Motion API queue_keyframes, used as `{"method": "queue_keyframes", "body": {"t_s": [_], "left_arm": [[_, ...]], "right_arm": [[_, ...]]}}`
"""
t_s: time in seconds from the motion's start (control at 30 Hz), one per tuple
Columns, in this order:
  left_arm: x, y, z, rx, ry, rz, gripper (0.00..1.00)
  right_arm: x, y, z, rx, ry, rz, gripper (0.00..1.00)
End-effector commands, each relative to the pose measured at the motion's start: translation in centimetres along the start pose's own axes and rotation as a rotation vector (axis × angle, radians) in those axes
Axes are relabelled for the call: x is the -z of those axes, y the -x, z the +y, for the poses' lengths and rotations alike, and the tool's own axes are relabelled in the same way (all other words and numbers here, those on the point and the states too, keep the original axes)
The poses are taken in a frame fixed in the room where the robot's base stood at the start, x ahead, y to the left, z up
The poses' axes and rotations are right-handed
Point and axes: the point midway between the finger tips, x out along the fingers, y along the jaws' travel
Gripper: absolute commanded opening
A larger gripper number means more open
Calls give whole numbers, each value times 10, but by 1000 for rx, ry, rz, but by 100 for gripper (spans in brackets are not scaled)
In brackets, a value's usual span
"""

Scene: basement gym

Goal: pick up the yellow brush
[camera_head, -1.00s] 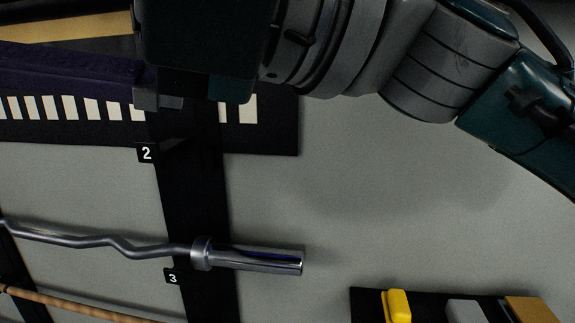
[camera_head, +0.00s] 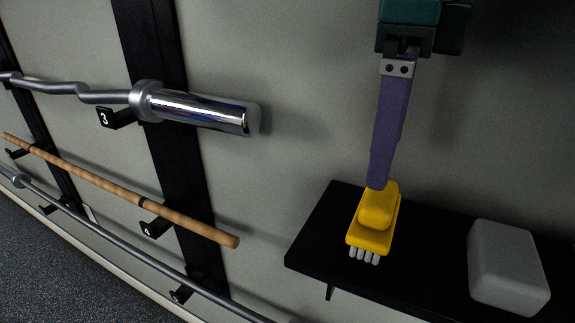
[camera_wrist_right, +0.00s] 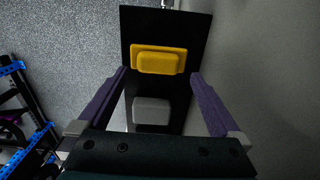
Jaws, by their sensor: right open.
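The yellow brush (camera_head: 376,212) sits on a black wall shelf (camera_head: 318,230), with pale bristles showing along its lower edge in the head view. My right gripper (camera_head: 377,184) comes down from above, its purple fingers overlapping the brush's top in the head view. In the right wrist view, the gripper (camera_wrist_right: 159,76) is open, and the yellow brush (camera_wrist_right: 158,61) lies across the gap near the fingertips. I cannot tell whether a finger touches it. My left gripper is not in view.
A grey block (camera_head: 506,268) stands on the shelf to the right of the brush. A bar with a chrome end (camera_head: 195,108), a wooden pole (camera_head: 110,187) and a thin metal bar (camera_head: 120,246) rest on wall hooks at left. The wall above the shelf is bare.

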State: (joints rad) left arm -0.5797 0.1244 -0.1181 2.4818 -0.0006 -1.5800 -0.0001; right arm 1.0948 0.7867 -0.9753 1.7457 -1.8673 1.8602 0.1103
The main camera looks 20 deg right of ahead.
Motion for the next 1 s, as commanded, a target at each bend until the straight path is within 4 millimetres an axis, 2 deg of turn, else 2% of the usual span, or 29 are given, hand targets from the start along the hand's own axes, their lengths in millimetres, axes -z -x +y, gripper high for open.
{"method": "queue_keyframes", "body": {"t_s": [0.4,0.67,1.0], "left_arm": [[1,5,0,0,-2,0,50],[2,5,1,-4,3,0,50],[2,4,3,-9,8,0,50]], "right_arm": [[4,-53,4,-3,0,0,100],[4,-57,4,-1,2,-2,100],[3,-56,4,-2,1,-3,64]]}}
